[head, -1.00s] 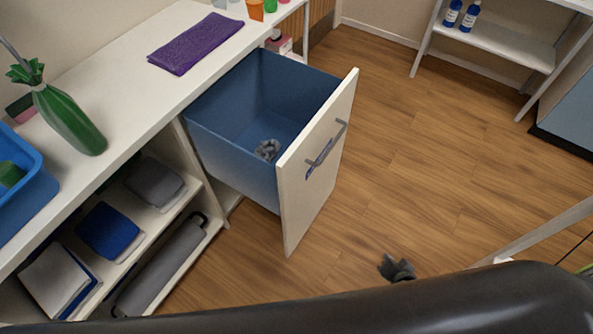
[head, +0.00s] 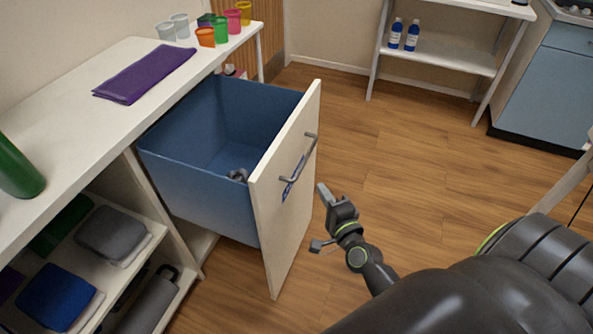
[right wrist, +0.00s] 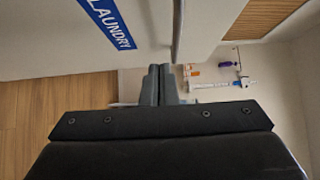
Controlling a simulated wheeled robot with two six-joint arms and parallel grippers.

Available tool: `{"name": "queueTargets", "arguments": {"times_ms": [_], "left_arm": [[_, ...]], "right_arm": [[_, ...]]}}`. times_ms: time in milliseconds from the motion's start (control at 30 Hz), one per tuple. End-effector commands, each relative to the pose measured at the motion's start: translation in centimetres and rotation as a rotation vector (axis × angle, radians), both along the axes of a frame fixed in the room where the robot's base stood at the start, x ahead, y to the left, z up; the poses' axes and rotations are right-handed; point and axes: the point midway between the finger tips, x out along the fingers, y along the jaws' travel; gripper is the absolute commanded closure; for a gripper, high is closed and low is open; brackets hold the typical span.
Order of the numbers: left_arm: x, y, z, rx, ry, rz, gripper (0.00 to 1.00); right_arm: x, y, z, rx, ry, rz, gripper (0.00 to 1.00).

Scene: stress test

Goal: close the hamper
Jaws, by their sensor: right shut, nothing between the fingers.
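The hamper is a blue bin (head: 195,165) behind a cream front panel (head: 268,215), pulled well out of the white counter unit. A grey bar handle (head: 300,160) is on the panel. A blue LAUNDRY label (right wrist: 108,22) shows beside the handle (right wrist: 178,30) in the right wrist view. My right gripper (head: 323,191) is shut and empty, just right of the panel's outer face, below the handle. Its closed fingers (right wrist: 160,84) show in the right wrist view; contact with the panel cannot be told. My left gripper is out of view.
The white counter (head: 75,115) carries a purple cloth (head: 145,75), several coloured cups and a green bottle (head: 15,170). Open shelves below hold folded towels (head: 58,295). A white shelf rack (head: 440,55) stands at the back. Wood floor (head: 420,180) is clear right of the hamper.

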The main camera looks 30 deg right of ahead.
Motion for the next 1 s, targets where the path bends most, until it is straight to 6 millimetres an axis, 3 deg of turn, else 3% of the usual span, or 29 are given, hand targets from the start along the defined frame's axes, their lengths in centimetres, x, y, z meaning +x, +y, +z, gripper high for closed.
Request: {"name": "queueTargets", "arguments": {"times_ms": [333, 500, 1000], "left_arm": [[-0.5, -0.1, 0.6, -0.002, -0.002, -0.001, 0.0], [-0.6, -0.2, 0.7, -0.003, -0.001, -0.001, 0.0], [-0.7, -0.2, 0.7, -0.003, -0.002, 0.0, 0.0]], "right_arm": [[6.7, -0.8, 0.2, -0.003, -0.001, 0.001, 1.0], [8.6, 0.9, 0.0, 0.0, 0.0, 0.0, 1.0], [9.5, 1.7, -0.1, -0.003, 0.001, 0.001, 1.0]]}}
